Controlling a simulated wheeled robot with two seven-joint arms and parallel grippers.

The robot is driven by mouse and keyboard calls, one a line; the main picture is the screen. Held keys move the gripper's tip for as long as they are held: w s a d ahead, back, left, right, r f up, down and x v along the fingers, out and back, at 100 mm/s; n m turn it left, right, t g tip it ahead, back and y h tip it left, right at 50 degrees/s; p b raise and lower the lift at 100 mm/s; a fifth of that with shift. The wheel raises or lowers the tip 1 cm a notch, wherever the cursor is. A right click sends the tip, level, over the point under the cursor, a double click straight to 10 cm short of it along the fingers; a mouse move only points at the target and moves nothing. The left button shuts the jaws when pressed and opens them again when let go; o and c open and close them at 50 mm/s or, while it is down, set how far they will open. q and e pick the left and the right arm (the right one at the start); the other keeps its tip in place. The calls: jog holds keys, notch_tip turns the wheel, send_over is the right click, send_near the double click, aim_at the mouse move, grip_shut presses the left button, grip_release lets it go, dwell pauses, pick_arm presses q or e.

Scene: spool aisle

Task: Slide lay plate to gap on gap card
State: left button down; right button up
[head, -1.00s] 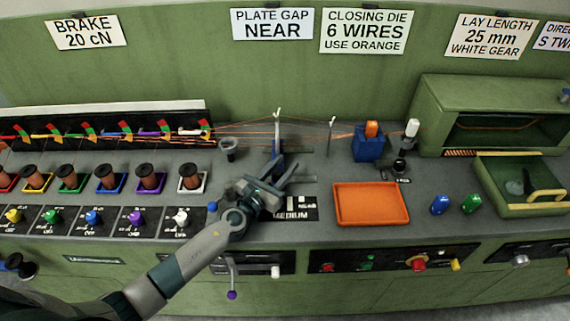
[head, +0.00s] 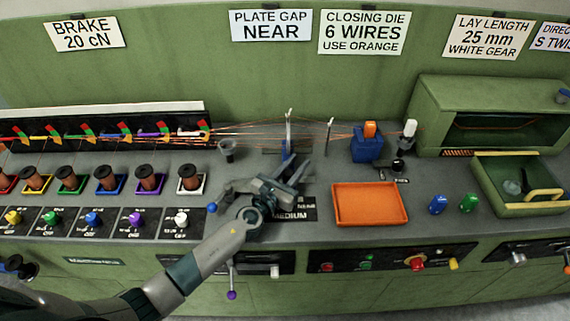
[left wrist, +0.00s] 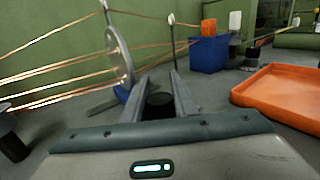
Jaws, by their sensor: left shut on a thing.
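The gap card (head: 270,25) on the back wall reads "PLATE GAP NEAR". The lay plate (head: 288,130) stands upright on the bench with copper wires running through it. In the left wrist view the lay plate (left wrist: 118,55) is a grey disc just left of the fingers. My left gripper (head: 297,168) is beside the plate's front. In the left wrist view its fingers (left wrist: 163,90) flank a dark round knob (left wrist: 160,98), which seems to belong to the plate. A scale label (head: 290,215) reading "MEDIUM" is partly hidden by my gripper. My right gripper is out of view.
A thin post (head: 329,136) stands right of the plate, then a blue block (head: 367,148) with an orange piece. An orange tray (head: 370,220) lies front right. A grey cup (head: 227,150) and several spools stand to the left. Wires cross behind my gripper.

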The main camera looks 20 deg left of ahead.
pick_arm(q)
jog(key=d, duration=0.1)
jog(key=w+d, duration=0.1)
jog(key=d, duration=0.1)
jog(key=shift+d, duration=0.2)
jog(key=c, duration=1.7)
grip_release()
jog(key=shift+a, duration=0.1)
jog(key=shift+s, duration=0.15)
jog(key=shift+s+a+f, duration=0.1)
jog(key=shift+s+a, duration=0.1)
jog(key=shift+s, duration=0.35)
jog(key=b+v, duration=0.1)
jog(key=v, duration=1.3)
jog(key=shift+s+a, duration=0.1)
jog(key=shift+s, duration=0.2)
jog(key=shift+s+a+b, duration=0.2)
jog(key=shift+s+b, duration=0.1)
jog(key=shift+s, duration=0.4)
